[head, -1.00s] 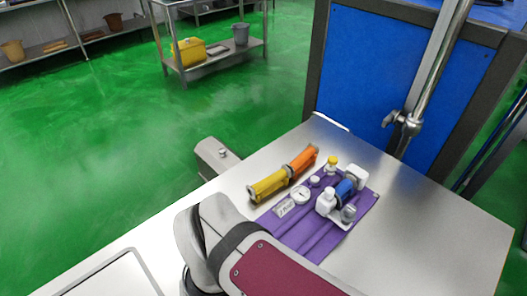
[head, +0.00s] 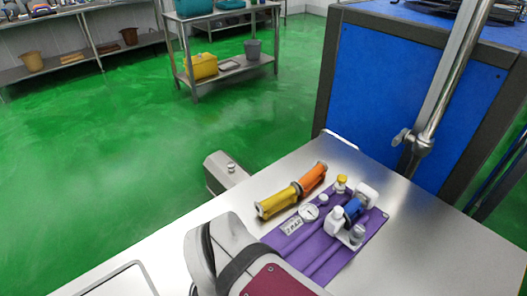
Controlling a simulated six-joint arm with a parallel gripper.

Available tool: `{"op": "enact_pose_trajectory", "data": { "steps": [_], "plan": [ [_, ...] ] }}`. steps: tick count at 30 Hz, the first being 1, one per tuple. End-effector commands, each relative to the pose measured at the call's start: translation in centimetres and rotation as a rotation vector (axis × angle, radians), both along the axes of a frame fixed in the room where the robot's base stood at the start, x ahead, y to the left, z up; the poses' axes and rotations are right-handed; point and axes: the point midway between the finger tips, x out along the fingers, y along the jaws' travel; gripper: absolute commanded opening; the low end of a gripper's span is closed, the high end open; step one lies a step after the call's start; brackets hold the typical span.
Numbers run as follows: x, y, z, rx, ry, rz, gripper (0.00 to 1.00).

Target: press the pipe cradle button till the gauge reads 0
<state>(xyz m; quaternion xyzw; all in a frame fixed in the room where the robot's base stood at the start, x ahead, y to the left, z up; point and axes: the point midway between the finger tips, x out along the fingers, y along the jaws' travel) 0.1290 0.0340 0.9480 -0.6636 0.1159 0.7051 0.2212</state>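A yellow pipe piece (head: 278,203) and an orange pipe piece (head: 313,178) lie end to end on the steel table, beside a purple mat (head: 327,268). A small round white gauge (head: 309,212) stands at the mat's edge near the pipes; its reading is too small to make out. A white round knob (head: 323,200) sits next to the gauge. I cannot tell which part is the pipe cradle button. My arm crosses the bottom of the view; my gripper is not in view.
White bottle-like parts (head: 336,219), a blue cylinder (head: 352,209) and a yellow-topped piece (head: 341,184) crowd the mat. A grey box (head: 225,171) stands beyond the table's left edge. A metal pole (head: 437,105) rises behind. The table's right side is clear.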

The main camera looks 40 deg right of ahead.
Motion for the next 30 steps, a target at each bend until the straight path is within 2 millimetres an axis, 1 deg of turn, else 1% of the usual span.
{"op": "enact_pose_trajectory", "data": {
  "steps": [1, 3, 4, 30],
  "plan": [
    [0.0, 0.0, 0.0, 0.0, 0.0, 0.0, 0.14],
    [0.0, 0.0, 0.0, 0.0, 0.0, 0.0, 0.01],
    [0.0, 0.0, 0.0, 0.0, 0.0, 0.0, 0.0],
    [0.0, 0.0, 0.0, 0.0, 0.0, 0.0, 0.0]
  ]
}}
